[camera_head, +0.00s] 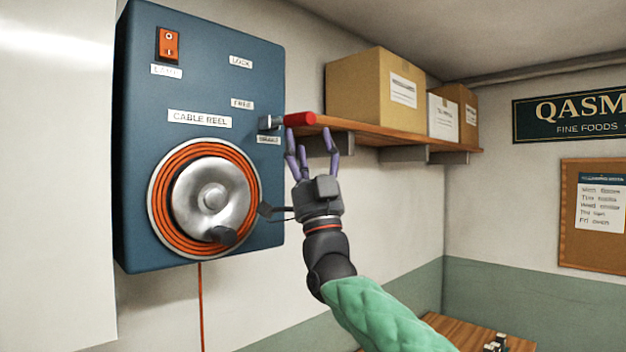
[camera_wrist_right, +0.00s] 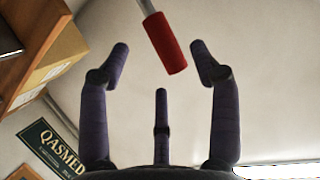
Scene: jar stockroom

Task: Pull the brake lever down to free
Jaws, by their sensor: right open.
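The brake lever has a red grip (camera_head: 300,118) and a dark mount (camera_head: 270,123) on the right side of the blue cable reel panel (camera_head: 140,120). It points out to the right, beside the labels LOCK (camera_head: 240,62) and FREE (camera_head: 242,104). A third label below it is partly unreadable. My right gripper (camera_head: 313,145) is open, just below the red grip, its purple fingers pointing up. In the right wrist view the red grip (camera_wrist_right: 167,45) hangs between the spread tips of my right gripper (camera_wrist_right: 160,65), with no clear contact. My left gripper is not in view.
A wooden shelf (camera_head: 400,138) with cardboard boxes (camera_head: 370,85) is on the wall behind and right of the lever. The reel's orange cable (camera_head: 201,300) hangs below the panel. A rocker switch (camera_head: 168,45) is at the panel's top left. A wooden surface (camera_head: 465,332) is at the lower right.

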